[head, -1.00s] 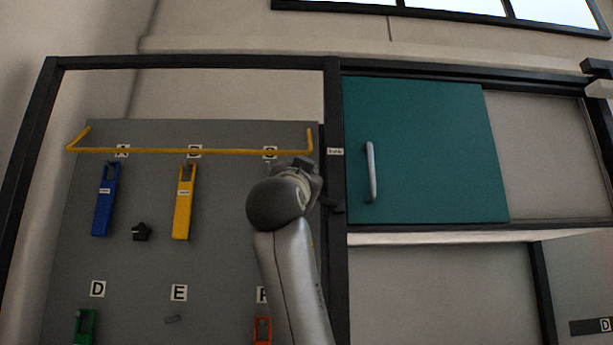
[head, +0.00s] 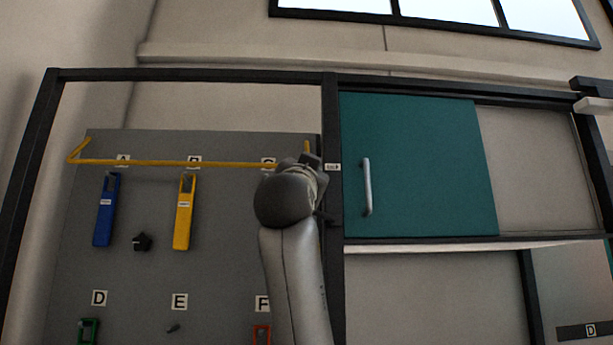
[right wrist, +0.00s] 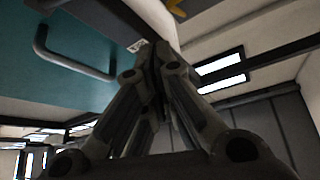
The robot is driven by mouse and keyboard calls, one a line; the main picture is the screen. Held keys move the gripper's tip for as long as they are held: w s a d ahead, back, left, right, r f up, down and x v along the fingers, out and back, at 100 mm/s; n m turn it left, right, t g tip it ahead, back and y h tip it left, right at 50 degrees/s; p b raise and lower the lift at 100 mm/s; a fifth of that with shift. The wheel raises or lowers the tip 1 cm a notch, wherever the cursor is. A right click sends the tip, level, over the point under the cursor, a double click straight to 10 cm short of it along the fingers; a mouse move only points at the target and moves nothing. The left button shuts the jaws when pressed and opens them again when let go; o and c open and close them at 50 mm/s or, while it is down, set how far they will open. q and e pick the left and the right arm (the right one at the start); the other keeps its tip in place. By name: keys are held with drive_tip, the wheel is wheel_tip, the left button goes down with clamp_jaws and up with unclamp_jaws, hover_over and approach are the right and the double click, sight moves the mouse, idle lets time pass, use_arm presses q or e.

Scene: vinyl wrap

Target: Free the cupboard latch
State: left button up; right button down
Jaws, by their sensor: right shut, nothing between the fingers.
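The teal cupboard door (head: 420,165) with a grey bar handle (head: 366,187) is at the right of the dark post in the head view. A small label (head: 332,167) sits on the post beside the door; its print is too small to read. A dark piece (head: 325,216) juts from the post below the label; I cannot tell whether it is the latch. My right gripper (head: 308,160) is at the post, left of the label, mostly hidden by its own wrist. In the right wrist view its fingers (right wrist: 152,60) are shut and empty, near the label (right wrist: 138,46). My left gripper is out of view.
A grey board (head: 140,270) on the left carries blue (head: 106,215), yellow (head: 184,220), green and orange tools under letter labels. A yellow rail (head: 170,162) juts across its top. An open bay lies right of the teal door.

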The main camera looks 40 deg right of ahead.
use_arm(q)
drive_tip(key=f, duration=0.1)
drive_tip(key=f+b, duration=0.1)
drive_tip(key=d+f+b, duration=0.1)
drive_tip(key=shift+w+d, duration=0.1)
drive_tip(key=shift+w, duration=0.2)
use_arm(e)
drive_tip(key=f+v, duration=0.1)
drive_tip(key=v, duration=0.5)
drive_tip(key=shift+d+f, duration=0.1)
drive_tip(key=shift+d, duration=0.05)
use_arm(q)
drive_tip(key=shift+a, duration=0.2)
